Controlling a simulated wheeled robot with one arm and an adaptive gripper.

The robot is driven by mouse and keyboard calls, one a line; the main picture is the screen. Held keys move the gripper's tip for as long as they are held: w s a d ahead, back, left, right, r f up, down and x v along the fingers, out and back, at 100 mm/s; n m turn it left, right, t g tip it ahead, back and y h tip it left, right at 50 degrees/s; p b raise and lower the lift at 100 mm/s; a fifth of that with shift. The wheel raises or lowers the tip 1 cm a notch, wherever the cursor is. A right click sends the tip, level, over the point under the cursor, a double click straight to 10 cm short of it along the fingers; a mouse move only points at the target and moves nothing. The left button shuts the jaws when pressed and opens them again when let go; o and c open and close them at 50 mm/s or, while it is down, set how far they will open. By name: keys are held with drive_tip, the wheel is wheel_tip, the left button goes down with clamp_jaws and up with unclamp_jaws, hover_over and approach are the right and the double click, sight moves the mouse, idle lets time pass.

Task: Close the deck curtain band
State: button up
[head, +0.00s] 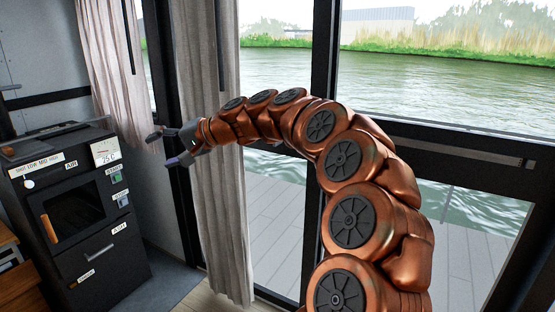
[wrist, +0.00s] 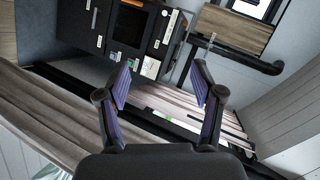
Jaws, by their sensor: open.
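My gripper (head: 160,149) is open beside the grey-beige near curtain (head: 222,190), with its fingers pointing left, away from that curtain. In the wrist view my gripper (wrist: 162,68) has its two purple-padded fingers spread wide, with nothing held between them. A second, pinkish curtain (head: 115,70) hangs further back by the window corner; its lower end is close to the upper fingertip in the head view. In the wrist view, pale pleated cloth (wrist: 160,100) lies behind and between the fingers. The near curtain (wrist: 45,115) fills the lower left there. I cannot make out a curtain band in either view.
A black stove-like unit (head: 75,215) with an orange handle stands at the left, close to the fingers. Dark window frames (head: 322,60) and glass stand right of the near curtain. A wooden cabinet (head: 15,275) is at the lower left edge.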

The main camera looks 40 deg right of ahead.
drive_tip(key=w+d+f+m+t+h+b, duration=0.2)
drive_tip(key=d+f+m+t+b, duration=0.1)
drive_tip(key=d, duration=0.8)
drive_tip(key=w+d+f+m+t+h+b, duration=0.2)
drive_tip(key=d+m+b, duration=0.1)
drive_tip(key=d, duration=0.9)
drive_tip(key=s+d+f+m+t+h+b, duration=0.1)
drive_tip(key=s+d+f+m+h+b, duration=0.15)
drive_tip(key=d, duration=0.75)
drive_tip(key=s+d+f+m+t+h+b, duration=0.1)
drive_tip(key=s+d+f+m+h, duration=0.25)
drive_tip(key=d, duration=0.55)
drive_tip(key=shift+w+d+r, duration=0.15)
drive_tip(key=shift+w+d, duration=0.05)
drive_tip(key=shift+w, duration=1.15)
drive_tip(key=shift+w+d+r, duration=0.15)
drive_tip(key=shift+w+r, duration=0.05)
drive_tip(key=shift+w, duration=1.2)
drive_tip(key=shift+w+d+r, duration=0.15)
drive_tip(key=shift+w+d, duration=0.05)
drive_tip(key=shift+w, duration=1.15)
drive_tip(key=shift+c, duration=0.4)
clamp_jaws()
